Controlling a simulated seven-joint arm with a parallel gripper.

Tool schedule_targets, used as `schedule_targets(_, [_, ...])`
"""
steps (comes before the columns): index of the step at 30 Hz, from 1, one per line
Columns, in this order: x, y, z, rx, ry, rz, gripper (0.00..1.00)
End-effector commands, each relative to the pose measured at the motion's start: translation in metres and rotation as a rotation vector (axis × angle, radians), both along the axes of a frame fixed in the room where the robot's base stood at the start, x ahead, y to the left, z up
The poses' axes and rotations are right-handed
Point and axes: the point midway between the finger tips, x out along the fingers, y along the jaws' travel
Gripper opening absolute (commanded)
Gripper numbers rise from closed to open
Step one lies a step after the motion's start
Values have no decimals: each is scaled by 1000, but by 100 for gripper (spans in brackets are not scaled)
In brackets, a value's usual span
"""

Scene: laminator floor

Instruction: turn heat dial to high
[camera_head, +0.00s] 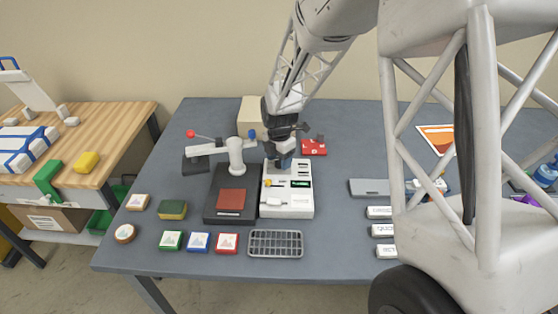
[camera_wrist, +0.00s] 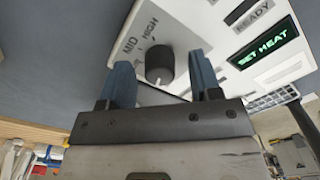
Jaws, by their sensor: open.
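The heat dial (camera_wrist: 160,63) is a dark round knob on a white panel with MID and HIGH printed beside it in the wrist view. A small pale mark shows at its lower edge; I cannot tell its exact setting. My gripper (camera_wrist: 160,68) is open, with one blue finger on each side of the dial; contact is unclear. A lit green display (camera_wrist: 262,45) reads SET HEAT, beside a READY label. In the head view the white laminator unit (camera_head: 287,208) stands mid-table, and my gripper (camera_head: 281,160) is down at its back end, hiding the dial.
A wire rack (camera_head: 275,243) and several coloured blocks lie in front. A red box (camera_head: 314,147) is behind right.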

Motion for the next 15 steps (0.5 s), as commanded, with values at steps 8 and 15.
schedule_targets(8, [0,0,-8,1,-2,0,58])
schedule_targets(15, [0,0,-8,0,-1,0,49])
